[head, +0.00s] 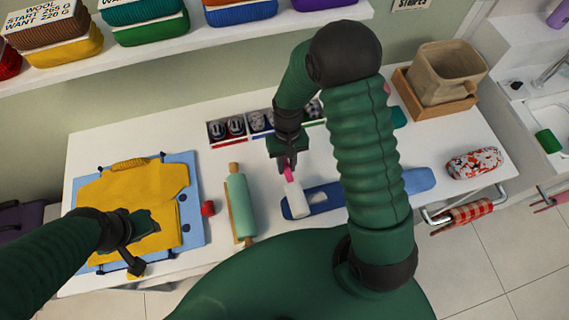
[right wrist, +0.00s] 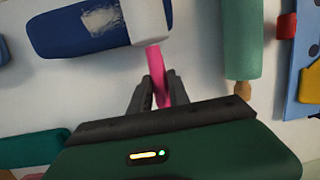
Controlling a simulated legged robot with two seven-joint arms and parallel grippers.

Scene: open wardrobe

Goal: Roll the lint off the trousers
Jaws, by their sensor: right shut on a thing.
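My right gripper (head: 287,163) is shut on the pink handle (right wrist: 157,78) of a lint roller with a white roll (head: 297,199). The white roll (right wrist: 147,20) lies over one end of the folded dark-blue trousers (right wrist: 72,32); I cannot tell whether it touches the cloth. In the head view the trousers (head: 405,184) lie lengthwise on the table, partly hidden behind my right arm. A pale lint patch (right wrist: 101,21) shows on them beside the roll. My left gripper (head: 135,240) is over a yellow garment; its finger opening is unclear.
A green rolling pin (head: 240,205) lies left of the trousers. Beyond it are a small red object (head: 208,208) and a blue board (head: 189,175) under the yellow garment (head: 105,205). A divided tray (head: 218,131) stands behind. A patterned roll (head: 473,163) lies at right.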

